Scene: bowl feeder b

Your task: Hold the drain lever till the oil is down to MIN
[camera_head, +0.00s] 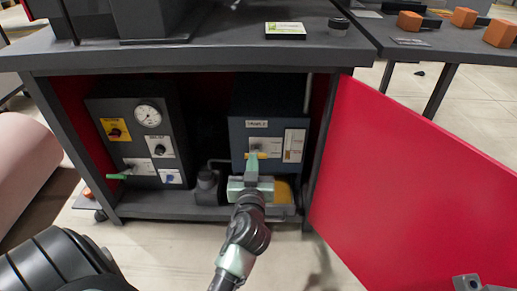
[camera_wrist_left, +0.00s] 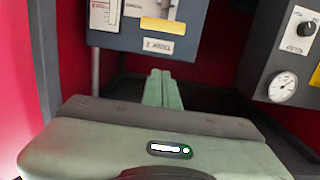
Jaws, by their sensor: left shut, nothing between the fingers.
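The blue-grey unit (camera_head: 240,130) stands in the open cabinet. On its front are a yellow lever (camera_head: 262,155) and a pale sight gauge (camera_head: 293,146). The wrist view is upside down and shows the yellow lever (camera_wrist_left: 165,25) and the gauge (camera_wrist_left: 105,12) too. The oil level is too small to read. My left gripper (camera_head: 253,158) is shut and empty in front of the unit, overlapping the lever in the head view. In the wrist view its fingertips (camera_wrist_left: 158,73) show apart from the lever; contact cannot be told.
A dark control box (camera_head: 140,130) with a dial, knobs and a green lever stands left in the cabinet. The red door (camera_head: 410,185) hangs open on the right. A yellow item (camera_head: 283,190) sits below the unit. The tabletop (camera_head: 200,52) overhangs the opening.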

